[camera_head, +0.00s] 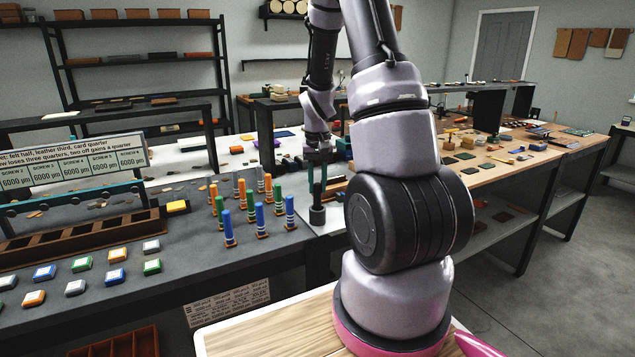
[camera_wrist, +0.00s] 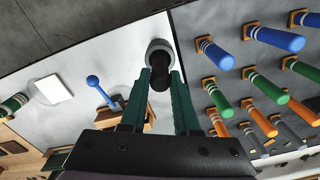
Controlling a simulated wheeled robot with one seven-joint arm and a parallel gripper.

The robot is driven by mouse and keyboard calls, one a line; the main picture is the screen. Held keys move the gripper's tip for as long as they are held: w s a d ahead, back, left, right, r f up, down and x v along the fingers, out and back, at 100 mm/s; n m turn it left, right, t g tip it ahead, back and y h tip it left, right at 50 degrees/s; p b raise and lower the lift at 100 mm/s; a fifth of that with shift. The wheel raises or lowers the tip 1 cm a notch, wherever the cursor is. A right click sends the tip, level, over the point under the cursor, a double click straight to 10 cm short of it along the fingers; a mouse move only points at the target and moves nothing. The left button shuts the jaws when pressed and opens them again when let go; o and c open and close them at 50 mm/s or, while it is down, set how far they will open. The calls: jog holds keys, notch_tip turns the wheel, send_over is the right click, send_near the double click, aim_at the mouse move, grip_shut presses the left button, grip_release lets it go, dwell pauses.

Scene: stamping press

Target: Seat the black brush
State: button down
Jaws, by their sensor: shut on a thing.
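My gripper (camera_head: 317,187) points down over the light board at the right end of the dark bench. In the wrist view its green fingers (camera_wrist: 160,84) are shut on the black brush (camera_wrist: 158,75), a dark round handle between the fingertips. Beyond the handle a grey ring with a dark centre (camera_wrist: 159,46) surrounds its far end; I cannot tell whether it is part of the brush or a holder. In the head view the brush (camera_head: 317,215) looks upright, its wide dark lower end at or just above the board.
Several blue, orange, green and dark pegs (camera_head: 228,228) stand in rows left of my gripper. In the wrist view a blue ball-topped tool (camera_wrist: 93,81) and a white block (camera_wrist: 53,89) are on the light board (camera_wrist: 110,45). A brown compartment tray (camera_head: 80,240) lies farther left.

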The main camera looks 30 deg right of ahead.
jog(key=c, duration=0.6)
grip_release()
jog(key=shift+o, duration=0.2)
notch_tip(320, 180, up, 11)
jog(key=s+a+r+t+y, duration=0.1)
jog(key=s+a+r+t, duration=0.2)
jog(key=s+a+r, duration=0.3)
jog(key=s+a+r+t+y, duration=0.1)
jog(key=s+a+r+t, duration=0.3)
jog(key=s+a+r, duration=0.3)
jog(key=s+r, duration=0.5)
jog(key=s, duration=0.1)
jog(key=shift+s+a+r, duration=0.2)
jog(key=shift+s+r, duration=0.1)
jog(key=shift+r, duration=0.05)
